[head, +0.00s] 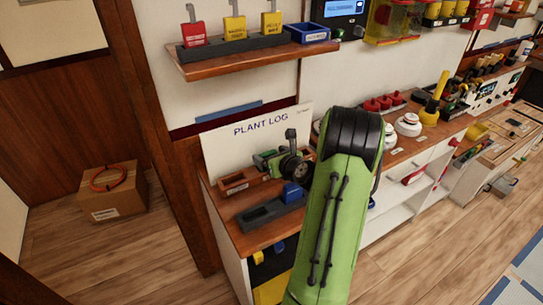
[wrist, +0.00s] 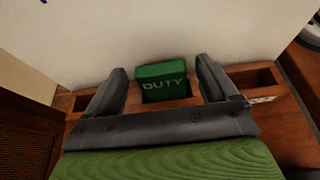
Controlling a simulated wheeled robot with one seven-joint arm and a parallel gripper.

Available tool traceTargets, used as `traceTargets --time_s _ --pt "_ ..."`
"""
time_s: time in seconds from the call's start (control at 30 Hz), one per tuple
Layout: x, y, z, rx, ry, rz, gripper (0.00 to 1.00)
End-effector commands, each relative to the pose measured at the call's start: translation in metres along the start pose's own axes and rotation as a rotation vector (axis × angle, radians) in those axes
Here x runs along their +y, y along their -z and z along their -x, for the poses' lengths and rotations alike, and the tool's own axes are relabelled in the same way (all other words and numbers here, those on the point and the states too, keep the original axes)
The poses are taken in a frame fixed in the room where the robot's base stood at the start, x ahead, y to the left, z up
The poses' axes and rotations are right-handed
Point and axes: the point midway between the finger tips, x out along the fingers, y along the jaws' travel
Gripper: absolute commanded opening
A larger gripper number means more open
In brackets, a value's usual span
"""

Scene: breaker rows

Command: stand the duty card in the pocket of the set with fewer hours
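The green duty card (wrist: 162,82), lettered DUTY, stands between my gripper's fingers in the wrist view. Its lower edge meets a dark slot in a brown wooden holder (wrist: 228,88); how deep it sits is hidden. My gripper (wrist: 160,76) has its fingers apart, one on each side of the card, with a visible gap on both sides. Empty pockets show in the holder at left and right. In the head view, my gripper (head: 285,165) is over the brown holder (head: 238,180), in front of the PLANT LOG board (head: 255,128). No hours can be read.
A grey tray (head: 262,214) with a blue block (head: 292,192) lies in front of the brown holder. A shelf (head: 240,60) with red and yellow tags is above. A cardboard box (head: 112,193) is on the floor at left. Open floor lies at lower left.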

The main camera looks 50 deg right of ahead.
Motion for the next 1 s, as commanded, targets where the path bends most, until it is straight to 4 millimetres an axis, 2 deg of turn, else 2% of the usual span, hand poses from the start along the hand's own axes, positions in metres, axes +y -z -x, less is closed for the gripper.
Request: traceTargets --time_s 0.17,0.27,0.5,0.7,0.9,0.97,1.0 --pt "0.000 -0.002 0.001 -0.001 0.000 0.001 0.86" --pt "-0.002 -0.004 0.011 0.000 0.004 -0.001 0.86" --pt "-0.002 -0.003 0.075 0.001 0.008 -0.003 0.86" --pt "-0.001 -0.003 0.114 0.001 0.004 -0.002 0.86" --pt "0.001 -0.003 0.122 0.000 -0.002 0.005 0.86" --pt "0.010 -0.006 0.120 0.009 -0.026 0.054 0.86" --pt "0.024 -0.010 0.118 0.023 -0.062 0.135 0.86"
